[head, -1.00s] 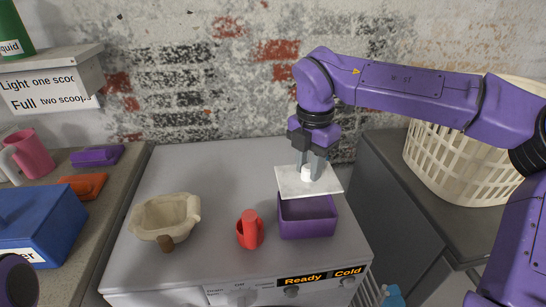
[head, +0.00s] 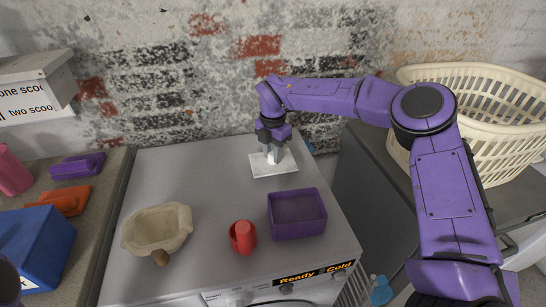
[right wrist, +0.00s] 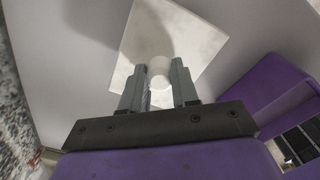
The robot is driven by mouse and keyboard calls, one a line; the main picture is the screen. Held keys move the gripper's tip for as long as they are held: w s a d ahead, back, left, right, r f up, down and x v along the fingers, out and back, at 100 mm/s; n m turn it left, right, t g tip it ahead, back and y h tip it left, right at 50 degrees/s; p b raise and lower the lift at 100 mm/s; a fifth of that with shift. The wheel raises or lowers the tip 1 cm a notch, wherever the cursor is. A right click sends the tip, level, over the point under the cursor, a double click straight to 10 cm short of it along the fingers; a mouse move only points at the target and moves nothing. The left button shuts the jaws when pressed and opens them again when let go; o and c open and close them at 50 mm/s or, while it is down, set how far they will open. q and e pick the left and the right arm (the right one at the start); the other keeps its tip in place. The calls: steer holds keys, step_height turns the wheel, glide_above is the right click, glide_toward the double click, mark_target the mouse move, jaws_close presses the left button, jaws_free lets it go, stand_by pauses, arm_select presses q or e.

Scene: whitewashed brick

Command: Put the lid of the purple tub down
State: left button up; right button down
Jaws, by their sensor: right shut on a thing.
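The purple tub (head: 297,214) stands open on the front right of the grey machine top, and its inside looks empty. Its lid is a pale square plate (head: 262,171) with a white round knob, behind the tub and clear of it. My right gripper (head: 273,152) is shut on the knob from above. The right wrist view shows the knob (right wrist: 159,74) between the two fingers and the lid plate (right wrist: 200,40) around it. The lid is low over the machine top; I cannot tell whether it touches. The tub's edge also shows in the right wrist view (right wrist: 265,85). My left gripper is not in view.
A beige bowl (head: 157,229) and a red scoop-like cup (head: 242,236) stand left of the tub on the machine top (head: 190,170). A cream laundry basket (head: 490,125) stands to the right. The brick wall is close behind the lid. The back left of the top is clear.

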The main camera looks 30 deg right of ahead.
step_height(320, 180, down, 3)
steer(key=shift+w+f, duration=0.2)
steer(key=shift+f, duration=0.05)
steer(key=shift+s+f, duration=0.1)
steer(key=shift+s, duration=0.05)
steer(key=c, duration=0.8)
jaws_free()
steer(key=shift+c, duration=0.2)
steer(key=shift+r, duration=0.45)
step_height(320, 180, up, 12)
steer(key=shift+f+b, duration=0.2)
steer(key=shift+b, duration=0.4)
steer(key=shift+f, duration=0.1)
